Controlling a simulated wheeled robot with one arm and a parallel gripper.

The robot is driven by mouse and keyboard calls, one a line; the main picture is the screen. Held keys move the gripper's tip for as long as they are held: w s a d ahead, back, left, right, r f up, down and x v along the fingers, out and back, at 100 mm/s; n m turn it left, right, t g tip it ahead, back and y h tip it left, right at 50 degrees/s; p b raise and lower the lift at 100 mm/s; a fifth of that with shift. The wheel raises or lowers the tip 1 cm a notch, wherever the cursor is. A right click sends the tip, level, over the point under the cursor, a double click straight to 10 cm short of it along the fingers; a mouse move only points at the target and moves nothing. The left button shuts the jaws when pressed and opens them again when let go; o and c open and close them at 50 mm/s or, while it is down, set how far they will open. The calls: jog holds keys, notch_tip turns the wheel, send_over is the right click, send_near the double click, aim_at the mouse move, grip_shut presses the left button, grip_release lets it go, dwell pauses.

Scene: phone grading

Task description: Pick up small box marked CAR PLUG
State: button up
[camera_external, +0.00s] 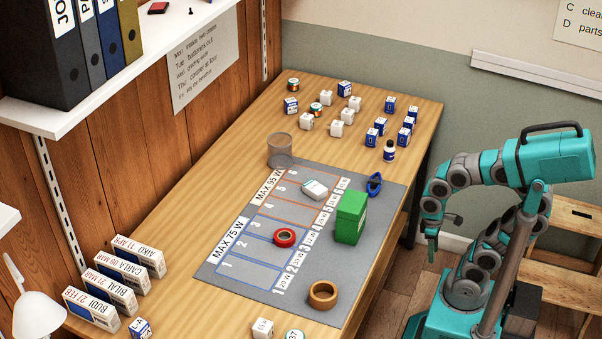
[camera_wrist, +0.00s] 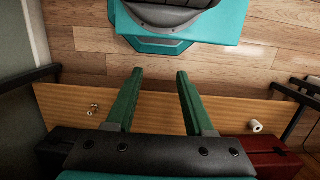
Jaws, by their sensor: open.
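Several small white boxes (camera_external: 306,122) and small blue-and-white boxes (camera_external: 404,137) stand loose on the far end of the table (camera_external: 262,121). Their print is too small to read, so I cannot tell which one is marked CAR PLUG. Two more small boxes, one blue and white (camera_external: 140,328) and one white (camera_external: 262,328), are at the near edge of the picture. My gripper (camera_external: 432,249) hangs beyond the table's right side, apart from all the boxes. In the wrist view my gripper (camera_wrist: 159,73) points down with its fingers apart and nothing between them.
A grey marked mat (camera_external: 222,268) holds a green box (camera_external: 350,217), red tape (camera_external: 284,237), brown tape (camera_external: 323,294) and a white item (camera_external: 314,190). A wooden bench (camera_external: 565,218) is behind my arm.

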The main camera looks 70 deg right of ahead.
jog(key=o, duration=0.7)
